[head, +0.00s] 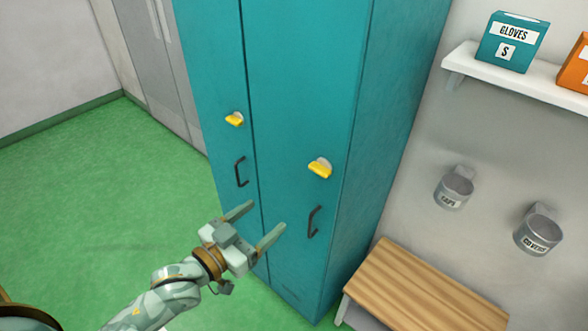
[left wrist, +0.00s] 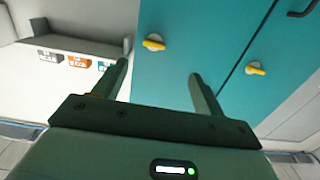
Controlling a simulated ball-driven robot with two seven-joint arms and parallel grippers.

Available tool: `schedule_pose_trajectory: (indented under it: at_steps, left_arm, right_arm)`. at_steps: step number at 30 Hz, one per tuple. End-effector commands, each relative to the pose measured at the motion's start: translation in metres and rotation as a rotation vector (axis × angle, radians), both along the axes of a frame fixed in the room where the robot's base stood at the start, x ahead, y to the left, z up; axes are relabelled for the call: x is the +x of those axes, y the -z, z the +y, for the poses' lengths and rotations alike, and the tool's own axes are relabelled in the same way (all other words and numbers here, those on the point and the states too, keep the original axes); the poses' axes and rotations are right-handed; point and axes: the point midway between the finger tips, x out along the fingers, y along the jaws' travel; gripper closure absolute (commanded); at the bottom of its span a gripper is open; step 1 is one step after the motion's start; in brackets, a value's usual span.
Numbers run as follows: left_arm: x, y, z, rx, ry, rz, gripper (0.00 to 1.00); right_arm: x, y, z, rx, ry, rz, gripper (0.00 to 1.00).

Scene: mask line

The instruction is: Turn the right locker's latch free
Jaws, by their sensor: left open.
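The right locker (head: 295,120) is a teal door with a yellow latch (head: 320,168) on a pale round base. The latch's yellow bar lies roughly crosswise, a little tilted. A dark handle (head: 314,222) sits below it. My left gripper (head: 266,217) is open and empty, below and left of this latch and apart from it. In the left wrist view, which looks upside down, the right latch (left wrist: 153,43) appears beyond and between the open fingers (left wrist: 160,66). My right gripper is not in view.
The left locker (head: 215,60) has its own yellow latch (head: 234,119) and dark handle (head: 240,172). A wooden bench (head: 415,285) stands right of the lockers. Wall cups (head: 454,188) and a shelf (head: 515,88) with glove boxes are further right. Green floor (head: 90,190) is clear at left.

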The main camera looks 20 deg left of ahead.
Motion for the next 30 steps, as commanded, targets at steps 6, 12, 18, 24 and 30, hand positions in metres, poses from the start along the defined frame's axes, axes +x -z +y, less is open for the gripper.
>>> schedule_pose_trajectory:
  at_steps: [6, 12, 18, 24, 30]
  left_arm:
    - [0.018, -0.019, -0.011, -0.016, 0.013, -0.032, 0.29]
    - [0.065, -0.018, -0.027, -0.013, 0.011, -0.031, 0.29]
    - [0.111, -0.017, -0.044, -0.013, 0.012, -0.028, 0.29]
    - [0.141, -0.016, -0.055, -0.013, 0.012, -0.026, 0.29]
    - [0.152, -0.016, -0.059, -0.011, 0.012, -0.026, 0.29]
  right_arm:
    - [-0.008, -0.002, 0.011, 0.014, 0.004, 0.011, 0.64]
    - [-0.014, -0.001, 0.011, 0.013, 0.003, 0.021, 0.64]
    - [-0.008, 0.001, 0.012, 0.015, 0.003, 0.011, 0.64]
    - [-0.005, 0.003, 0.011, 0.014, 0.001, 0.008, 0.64]
    - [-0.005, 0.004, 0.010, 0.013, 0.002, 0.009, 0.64]
